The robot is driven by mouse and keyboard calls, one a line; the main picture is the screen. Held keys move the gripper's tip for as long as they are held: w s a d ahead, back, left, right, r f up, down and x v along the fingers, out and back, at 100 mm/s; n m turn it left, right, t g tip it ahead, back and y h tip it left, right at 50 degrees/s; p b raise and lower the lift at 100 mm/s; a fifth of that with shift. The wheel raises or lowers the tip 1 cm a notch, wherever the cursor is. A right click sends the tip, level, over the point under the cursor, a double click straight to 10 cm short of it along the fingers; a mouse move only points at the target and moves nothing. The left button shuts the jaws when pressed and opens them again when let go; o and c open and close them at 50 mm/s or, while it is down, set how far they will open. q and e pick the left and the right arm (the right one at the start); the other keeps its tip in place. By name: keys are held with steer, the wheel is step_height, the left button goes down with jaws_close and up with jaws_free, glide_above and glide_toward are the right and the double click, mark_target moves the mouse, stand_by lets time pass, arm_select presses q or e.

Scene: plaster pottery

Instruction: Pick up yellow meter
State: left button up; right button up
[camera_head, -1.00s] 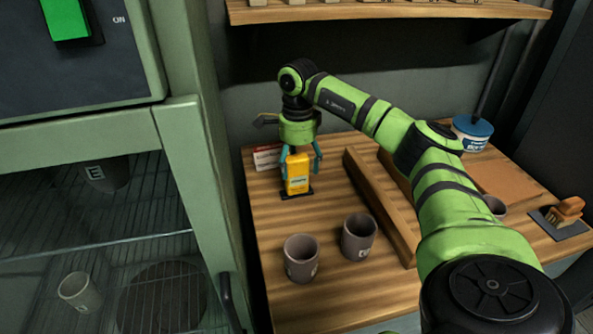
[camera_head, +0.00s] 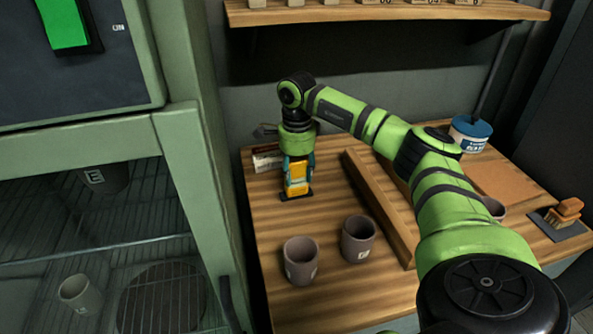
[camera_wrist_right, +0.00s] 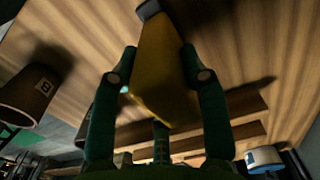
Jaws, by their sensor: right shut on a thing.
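The yellow meter (camera_head: 297,181) stands upright on a small black base (camera_head: 296,195) at the back left of the wooden table. My right gripper (camera_head: 298,172) comes down on it from above, with its teal fingers shut on the meter's two sides. In the right wrist view the yellow meter (camera_wrist_right: 160,75) lies between the two fingers (camera_wrist_right: 158,82), which touch its sides. Whether the meter is clear of its base cannot be told. My left gripper is not in view.
Two grey-brown mugs (camera_head: 300,260) (camera_head: 358,239) stand in front of the meter. A wooden bar (camera_head: 380,205) lies to its right. A small box (camera_head: 267,158) sits behind left. A blue-lidded tub (camera_head: 470,133) and a brush (camera_head: 566,211) are at right. The green cabinet (camera_head: 190,180) borders the left.

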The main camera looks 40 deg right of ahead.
mark_target(297, 160)
steer(key=shift+r, duration=0.6)
step_height(297, 160, up, 3)
steer(key=shift+w+b, duration=0.1)
steer(key=shift+b, duration=0.55)
steer(key=s+d+r+b, duration=0.1)
steer(key=s+d+r, duration=0.5)
steer(key=s, duration=0.3)
steer(key=shift+d+r, duration=0.4)
steer(key=shift+d, duration=0.5)
